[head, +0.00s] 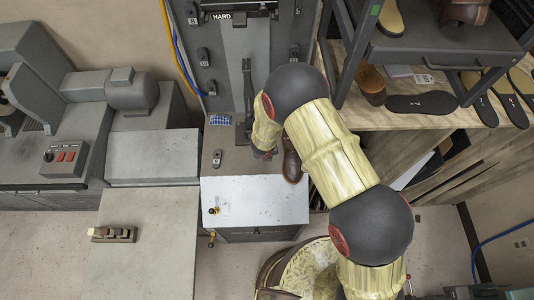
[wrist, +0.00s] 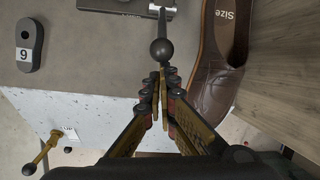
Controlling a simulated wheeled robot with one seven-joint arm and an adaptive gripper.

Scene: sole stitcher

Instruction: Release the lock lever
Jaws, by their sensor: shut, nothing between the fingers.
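In the wrist view a dark lever with a black ball knob (wrist: 162,51) points toward my gripper (wrist: 161,76). Its rod runs up to a grey metal bracket (wrist: 120,5). My gripper is shut and empty, with its fingertips just short of the ball or touching it; I cannot tell which. I cannot tell which is the lock lever. In the head view my arm hides most of my gripper.
A brown shoe (wrist: 215,65) stands close to the right of the lever. A tag marked 6 (wrist: 28,45) lies to the left. The white plate (head: 255,198) is mostly clear. A wooden shelf (head: 440,115) with soles stands right of my arm, and a round bin (head: 310,270) is below.

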